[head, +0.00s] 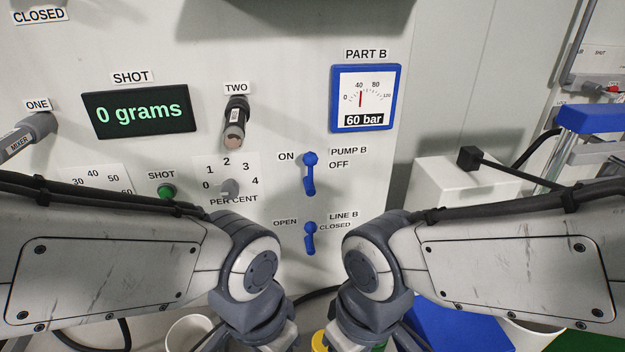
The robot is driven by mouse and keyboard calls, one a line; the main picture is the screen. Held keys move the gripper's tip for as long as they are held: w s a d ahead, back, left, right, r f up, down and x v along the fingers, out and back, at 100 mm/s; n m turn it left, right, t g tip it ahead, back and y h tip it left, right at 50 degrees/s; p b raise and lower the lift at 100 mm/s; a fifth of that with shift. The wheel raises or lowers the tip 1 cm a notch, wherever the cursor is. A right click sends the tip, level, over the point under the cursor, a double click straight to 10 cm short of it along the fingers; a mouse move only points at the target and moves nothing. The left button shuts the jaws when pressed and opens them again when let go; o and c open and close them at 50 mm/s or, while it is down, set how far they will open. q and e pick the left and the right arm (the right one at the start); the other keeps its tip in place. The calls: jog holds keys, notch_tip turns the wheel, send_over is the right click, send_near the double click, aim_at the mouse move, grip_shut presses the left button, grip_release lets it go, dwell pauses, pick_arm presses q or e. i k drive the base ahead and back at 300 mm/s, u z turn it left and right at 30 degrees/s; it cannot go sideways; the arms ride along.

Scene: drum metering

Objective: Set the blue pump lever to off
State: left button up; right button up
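The blue pump lever (309,174) is on the white panel in the head view, beside the label PUMP B. It stands roughly upright, with a round knob at its upper end and a blue arm below. ON is printed to its upper left and OFF to its right; I cannot tell which position it is set to. Both of my arms reach in from the sides below it, and their wrists run down out of the bottom edge. Neither gripper's fingers show. Nothing of mine touches the lever.
A second blue lever (309,239), labelled LINE B, sits just below. The blue-framed PART B gauge (366,98) reads 60 bar. The green SHOT display (138,110) reads 0 grams. A PER CENT knob (229,188) and green SHOT button (167,191) are left. The panel around the pump lever is clear.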

aim_at(310, 159)
jog(key=u, duration=1.8)
jog(key=k, duration=0.7)
jog(key=z, duration=1.05)
jog(key=i, duration=0.45)
jog(key=u, duration=0.1)
